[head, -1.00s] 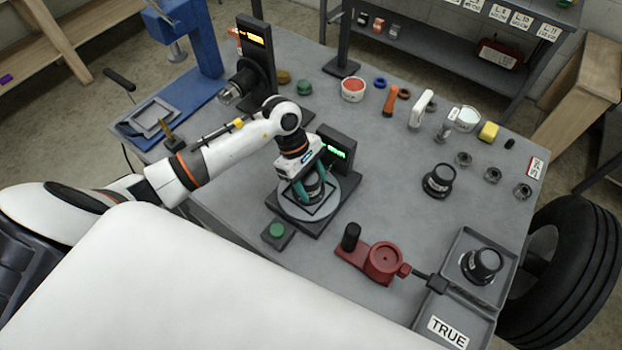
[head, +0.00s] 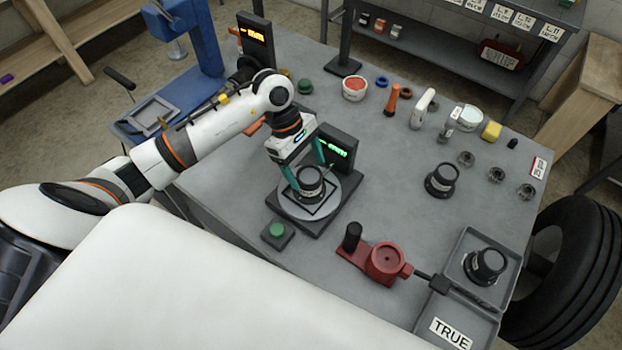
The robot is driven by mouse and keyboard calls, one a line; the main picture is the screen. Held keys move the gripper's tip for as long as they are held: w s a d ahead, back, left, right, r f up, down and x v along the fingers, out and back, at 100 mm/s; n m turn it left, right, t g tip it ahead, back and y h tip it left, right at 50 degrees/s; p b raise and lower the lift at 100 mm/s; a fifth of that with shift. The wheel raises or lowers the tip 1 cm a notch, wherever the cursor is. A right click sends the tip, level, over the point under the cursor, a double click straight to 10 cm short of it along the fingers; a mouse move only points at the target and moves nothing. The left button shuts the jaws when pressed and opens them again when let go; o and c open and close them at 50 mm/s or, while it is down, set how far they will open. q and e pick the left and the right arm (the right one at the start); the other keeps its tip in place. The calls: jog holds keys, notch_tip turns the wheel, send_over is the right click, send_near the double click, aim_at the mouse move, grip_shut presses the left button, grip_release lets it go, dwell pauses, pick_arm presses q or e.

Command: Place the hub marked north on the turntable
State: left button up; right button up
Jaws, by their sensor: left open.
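A dark hub (head: 310,182) sits upright on the round grey turntable (head: 330,207), inside a black square outline. A small pale label shows on its side, too small to read. My left gripper (head: 303,168) is open just above the hub, its teal fingers apart around its top. A second dark hub (head: 441,180) stands on the bench to the right. A third hub (head: 486,264) sits in the grey tray (head: 459,262) at the front right. I cannot read the marks on any of the hubs. My right gripper is not in view.
A black display (head: 338,148) with green digits stands behind the turntable, and a green button (head: 277,231) in front. A red fixture (head: 384,262) lies at the front. Cups, rings and small parts line the back. A tray section is marked TRUE (head: 451,333).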

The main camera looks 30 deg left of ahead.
pick_arm(q)
jog(key=b+v, duration=0.1)
jog(key=v, duration=0.6)
jog(key=shift+r, duration=0.1)
dwell(0.9)
